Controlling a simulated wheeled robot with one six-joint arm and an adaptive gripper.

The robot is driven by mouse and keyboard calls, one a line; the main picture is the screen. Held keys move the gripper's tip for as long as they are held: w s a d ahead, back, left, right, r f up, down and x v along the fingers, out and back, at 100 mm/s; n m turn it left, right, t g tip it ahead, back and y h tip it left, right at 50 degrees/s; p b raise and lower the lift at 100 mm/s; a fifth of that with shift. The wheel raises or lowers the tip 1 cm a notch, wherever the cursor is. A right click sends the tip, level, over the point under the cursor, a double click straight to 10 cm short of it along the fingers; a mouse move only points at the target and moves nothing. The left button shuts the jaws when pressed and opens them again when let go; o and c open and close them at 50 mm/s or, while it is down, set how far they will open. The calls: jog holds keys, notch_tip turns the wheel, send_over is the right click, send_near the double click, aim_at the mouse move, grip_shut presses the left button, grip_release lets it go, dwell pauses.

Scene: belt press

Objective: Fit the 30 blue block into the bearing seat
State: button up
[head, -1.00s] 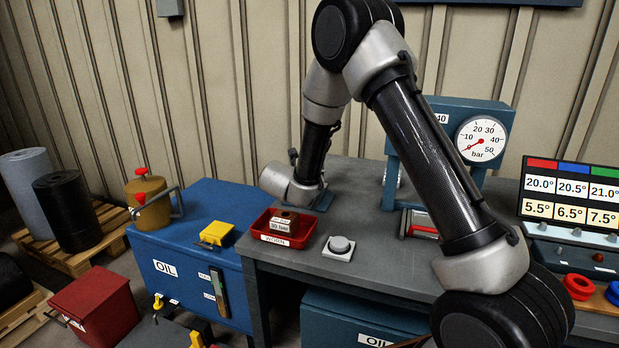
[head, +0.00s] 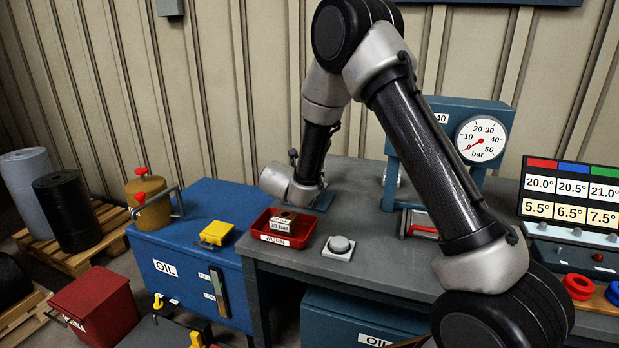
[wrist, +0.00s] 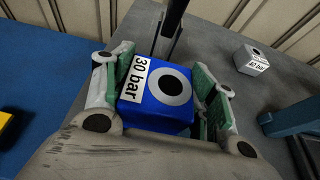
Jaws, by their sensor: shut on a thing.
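The blue block (wrist: 152,112) is in the wrist view, with a white "30 bar" label and a black hole ringed in grey on its upper face. My gripper (wrist: 163,88) is shut on it, with a green-lined finger on each side. The block is held over the grey bench, close to a dark upright bar (wrist: 172,35) behind it. I cannot tell from these frames whether the block touches anything below. In the head view the block and my fingertips are hidden by my wrist. I cannot make out the bearing seat with certainty.
A grey block (wrist: 252,60) with a "bar" label stands on the bench at right. A red tray (head: 268,239) holds a brownish labelled block (head: 283,222). A grey round button (head: 340,245) sits beside it. A blue press (head: 480,108) with a gauge stands behind.

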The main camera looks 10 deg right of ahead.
jog(key=shift+f, duration=0.95)
jog(key=o, duration=1.8)
jog(key=shift+c, duration=0.2)
jog(key=shift+f, duration=0.1)
jog(key=v, duration=1.2)
